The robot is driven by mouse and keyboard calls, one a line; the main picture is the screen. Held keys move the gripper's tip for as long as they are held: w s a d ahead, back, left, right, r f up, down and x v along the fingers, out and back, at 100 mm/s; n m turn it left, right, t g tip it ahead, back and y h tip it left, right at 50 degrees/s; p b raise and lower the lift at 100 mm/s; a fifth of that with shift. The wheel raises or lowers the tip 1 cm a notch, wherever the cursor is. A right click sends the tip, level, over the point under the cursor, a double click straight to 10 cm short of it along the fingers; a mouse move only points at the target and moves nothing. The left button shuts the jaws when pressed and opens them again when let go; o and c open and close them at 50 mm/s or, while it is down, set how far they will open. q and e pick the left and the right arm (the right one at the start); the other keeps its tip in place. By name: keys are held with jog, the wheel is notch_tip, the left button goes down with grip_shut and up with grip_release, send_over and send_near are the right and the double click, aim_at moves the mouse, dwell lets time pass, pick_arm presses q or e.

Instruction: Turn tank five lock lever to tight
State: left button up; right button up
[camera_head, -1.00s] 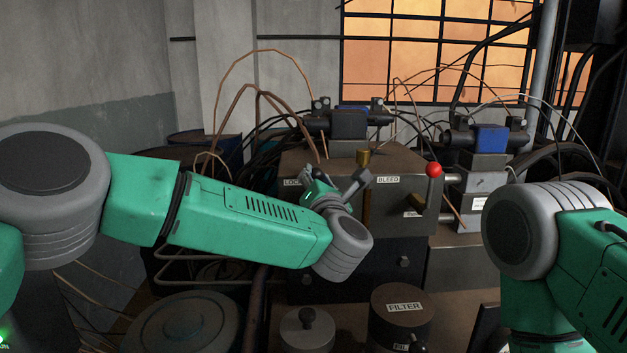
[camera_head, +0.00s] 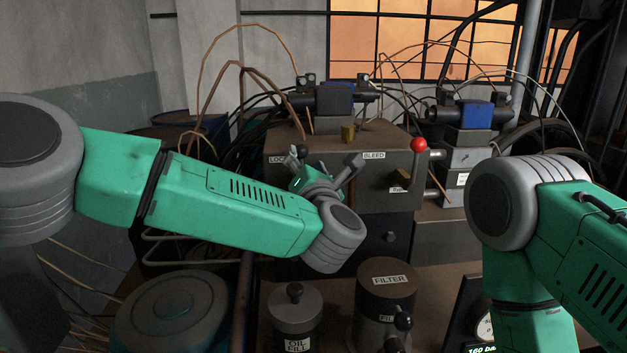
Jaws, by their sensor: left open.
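A dark metal block (camera_head: 385,200) stands at the centre with labels on its front. A label partly reading LOCK (camera_head: 278,160) sits at its upper left, beside my left gripper (camera_head: 325,163). The gripper is open, with one grey finger on each side, in front of the block's face. A small dark ball knob (camera_head: 303,151) shows by the left finger; it may be the lock lever's end, but the lever's shaft is hidden behind the gripper. I cannot tell whether they touch. No tank number is readable. My right gripper is out of view; only its arm shows at right.
A red-knobbed lever (camera_head: 419,145) stands right of the BLEED label (camera_head: 374,156). The FILTER canister (camera_head: 387,300) and oil fill pot (camera_head: 295,310) stand in front. Cables and pipes crowd the back.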

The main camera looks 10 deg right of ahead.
pick_arm(q)
jog(key=s+d+f, duration=0.1)
jog(key=s, duration=0.8)
jog(key=shift+f, duration=0.35)
